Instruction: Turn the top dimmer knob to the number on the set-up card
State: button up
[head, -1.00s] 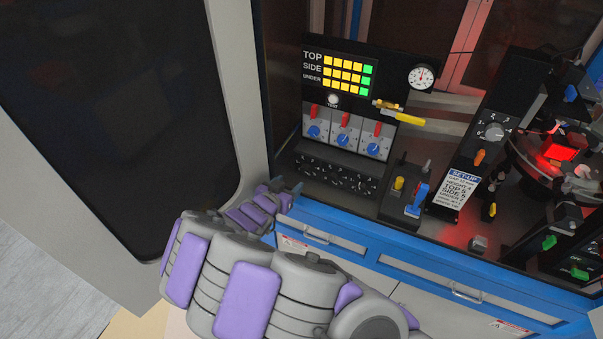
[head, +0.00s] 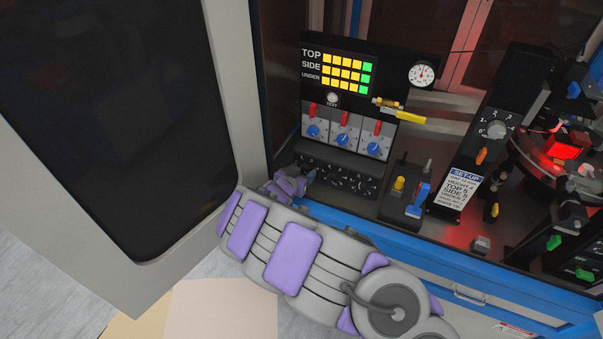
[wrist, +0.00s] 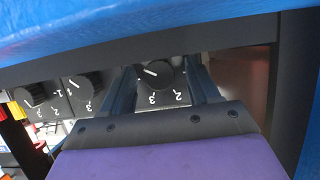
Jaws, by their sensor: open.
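The set-up card (head: 462,188) hangs at the centre right; its TOP line seems to read 5, but the print is small. Black numbered dials sit in a dark strip (head: 350,181) below the TOP, SIDE and UNDER light panel (head: 345,73). My gripper (head: 308,174) is at the left end of that strip. In the wrist view my gripper (wrist: 160,78) is open, with a black dial knob (wrist: 155,72) in the gap between its fingers. That knob has a white pointer line, with 2 and 3 printed near it. Finger contact cannot be told.
More black knobs (wrist: 84,86) sit to the left in the wrist view. Blue knobs (head: 345,139) and red switches (head: 345,117) are above the strip. The blue cabinet edge (head: 390,235) runs in front, with a grey door frame (head: 215,100) on the left.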

jog(key=shift+w, duration=0.1)
jog(key=c, duration=1)
jog(key=shift+b, duration=0.3)
jog(key=shift+c, duration=0.2)
